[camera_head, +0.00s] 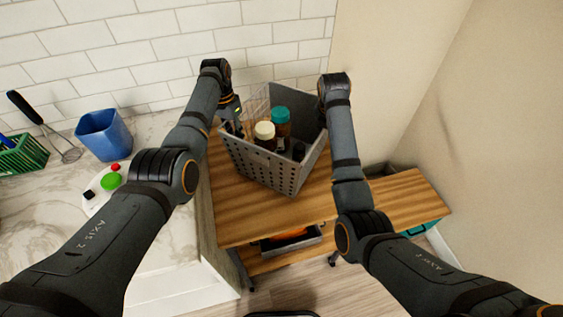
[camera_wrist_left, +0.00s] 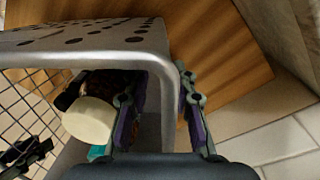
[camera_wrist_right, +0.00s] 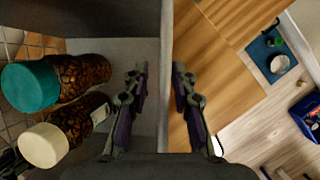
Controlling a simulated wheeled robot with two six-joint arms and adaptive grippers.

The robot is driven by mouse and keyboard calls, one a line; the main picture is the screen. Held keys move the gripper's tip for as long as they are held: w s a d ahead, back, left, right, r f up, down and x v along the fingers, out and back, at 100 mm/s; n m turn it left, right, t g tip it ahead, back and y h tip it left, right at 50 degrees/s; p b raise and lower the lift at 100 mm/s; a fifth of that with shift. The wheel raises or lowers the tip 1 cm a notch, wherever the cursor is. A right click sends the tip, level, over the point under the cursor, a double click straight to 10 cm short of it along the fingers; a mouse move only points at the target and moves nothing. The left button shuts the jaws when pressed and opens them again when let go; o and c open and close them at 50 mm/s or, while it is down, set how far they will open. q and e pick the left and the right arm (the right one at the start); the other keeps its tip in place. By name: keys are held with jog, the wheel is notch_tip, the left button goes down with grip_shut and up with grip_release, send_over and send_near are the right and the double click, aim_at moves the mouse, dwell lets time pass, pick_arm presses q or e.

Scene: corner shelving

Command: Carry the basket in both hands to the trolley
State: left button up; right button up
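The grey perforated basket (camera_head: 277,172) is over the wooden top of a wheeled unit, which looks like the trolley (camera_head: 262,222). I cannot tell whether its bottom touches the wood. It holds a teal-capped jar (camera_head: 281,119) and a cream-capped jar (camera_head: 264,133). My left gripper (camera_wrist_left: 162,95) straddles the basket's left wall, one finger inside and one outside, closed in on it. My right gripper (camera_wrist_right: 160,80) straddles the right wall the same way. In the head view the right arm hides part of the basket's right side.
A marble counter (camera_head: 50,222) at left bears a blue cup (camera_head: 104,135), a green basket (camera_head: 22,155) and a whisk (camera_head: 62,148). A tiled wall stands behind and a beige wall at right. The wood right of the basket is bare.

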pick_arm(q)
jog(key=shift+w+r, duration=0.15)
jog(key=shift+r, duration=0.1)
pick_arm(e)
jog(key=shift+w, duration=0.1)
pick_arm(q)
notch_tip(320, 180, up, 11)
jog(key=a, duration=0.1)
jog(key=shift+w+r, duration=0.15)
jog(key=shift+r, duration=0.05)
pick_arm(e)
jog(key=v, duration=1.2)
pick_arm(q)
jog(key=shift+r, duration=0.1)
pick_arm(e)
jog(key=shift+r, duration=0.1)
